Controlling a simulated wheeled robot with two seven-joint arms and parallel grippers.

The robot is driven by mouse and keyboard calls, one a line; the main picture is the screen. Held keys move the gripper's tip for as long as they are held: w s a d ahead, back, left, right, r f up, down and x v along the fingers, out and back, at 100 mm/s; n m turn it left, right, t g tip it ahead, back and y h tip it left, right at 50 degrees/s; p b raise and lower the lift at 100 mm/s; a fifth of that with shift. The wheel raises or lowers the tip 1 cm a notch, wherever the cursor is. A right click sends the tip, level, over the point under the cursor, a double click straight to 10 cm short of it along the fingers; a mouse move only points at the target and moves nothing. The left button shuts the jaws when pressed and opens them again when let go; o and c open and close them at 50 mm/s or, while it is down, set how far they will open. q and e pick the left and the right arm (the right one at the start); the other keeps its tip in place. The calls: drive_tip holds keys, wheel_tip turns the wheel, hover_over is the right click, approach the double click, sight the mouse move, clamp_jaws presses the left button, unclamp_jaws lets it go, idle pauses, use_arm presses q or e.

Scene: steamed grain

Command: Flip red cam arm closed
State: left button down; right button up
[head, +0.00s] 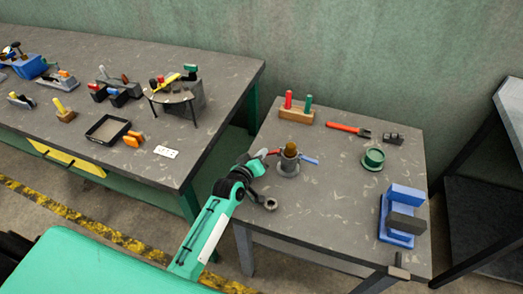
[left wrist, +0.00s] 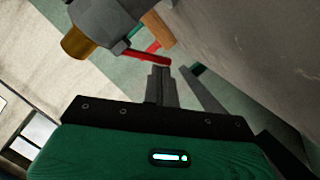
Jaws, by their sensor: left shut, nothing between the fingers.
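The grey coupling (head: 289,162) stands on the right-hand table with a brown plug (head: 291,149) in its top. Its red cam arm (head: 274,152) sticks out to the left, and a blue arm (head: 310,161) sticks out to the right. My left gripper (head: 263,157) is shut and empty at the coupling's left, close by the red arm. The left wrist view shows the shut fingers (left wrist: 162,84) just below the red cam arm's end (left wrist: 152,57); whether they touch is unclear. A dark part (head: 398,264) at the table's front edge may be my right gripper; its jaws are unclear.
A grey ring (head: 270,204) lies near the table's left edge. Behind are a wooden block (head: 297,115) with red and green pegs and a red-handled tool (head: 348,129). A green round part (head: 373,158) and a blue fixture (head: 397,232) stand to the right. The table's middle is clear.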

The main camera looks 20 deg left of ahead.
use_arm(q)
drive_tip(key=shift+d+f+n+h+b, duration=0.1)
drive_tip(key=shift+f+n+h+b, duration=0.3)
drive_tip(key=shift+n, duration=0.7)
use_arm(e)
drive_tip(key=shift+f, duration=0.7)
drive_tip(key=shift+d, duration=0.25)
use_arm(q)
drive_tip(key=shift+r, duration=0.1)
